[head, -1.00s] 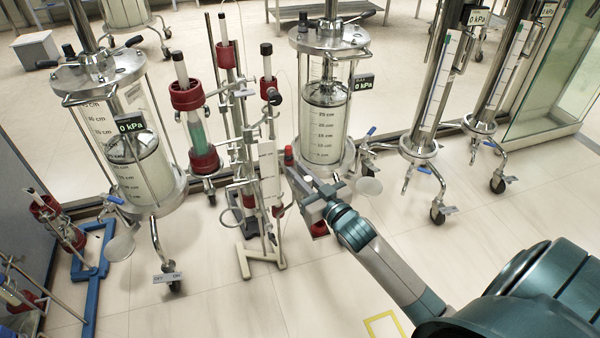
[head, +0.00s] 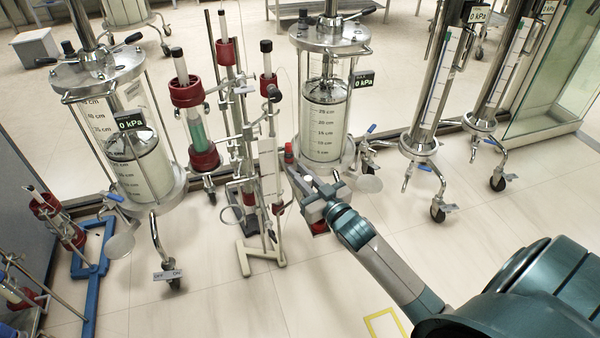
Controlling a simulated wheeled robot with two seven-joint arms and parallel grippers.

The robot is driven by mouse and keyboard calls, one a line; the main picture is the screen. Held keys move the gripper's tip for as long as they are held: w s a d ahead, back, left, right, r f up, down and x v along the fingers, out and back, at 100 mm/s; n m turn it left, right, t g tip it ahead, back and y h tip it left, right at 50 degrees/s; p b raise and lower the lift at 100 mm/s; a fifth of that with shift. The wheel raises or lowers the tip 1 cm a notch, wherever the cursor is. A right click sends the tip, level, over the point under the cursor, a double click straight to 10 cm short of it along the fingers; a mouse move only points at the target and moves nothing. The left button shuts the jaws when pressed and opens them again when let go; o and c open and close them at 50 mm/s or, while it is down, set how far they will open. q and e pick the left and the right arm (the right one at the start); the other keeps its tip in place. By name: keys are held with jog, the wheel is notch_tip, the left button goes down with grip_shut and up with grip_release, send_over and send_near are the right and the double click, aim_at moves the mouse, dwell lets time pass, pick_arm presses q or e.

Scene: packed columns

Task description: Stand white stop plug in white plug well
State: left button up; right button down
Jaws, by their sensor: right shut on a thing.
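My right gripper (head: 294,170) reaches in from the lower right, its fingers pointing up and left beside the clamp stand. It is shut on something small. A small white piece (head: 308,178) shows between the fingers and looks like the white stop plug, though it is mostly hidden. A red part (head: 289,152) shows just past the fingertips; whether it touches them I cannot tell. I cannot make out the white plug well. My left gripper is not in view.
A clamp stand with red-collared columns (head: 203,158) stands left of the gripper. Large clear cylinders stand behind (head: 325,130) and at left (head: 140,170). Steel columns on casters (head: 420,150) stand at right. A blue frame (head: 92,270) is at lower left. The floor in front is open.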

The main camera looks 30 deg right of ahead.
jog(key=shift+f+b, duration=0.45)
jog(key=shift+f, duration=0.8)
jog(key=shift+r, duration=0.1)
jog(key=shift+r+p, duration=1.15)
jog(key=shift+p, duration=0.2)
jog(key=shift+p, duration=1.05)
dwell(1.4)
jog(key=shift+f+b, duration=0.75)
jog(key=shift+f, duration=0.5)
dwell(0.4)
jog(key=c, duration=1.7)
grip_release()
jog(key=shift+c, duration=0.2)
jog(key=shift+o, duration=0.8)
jog(key=shift+s+f, duration=0.15)
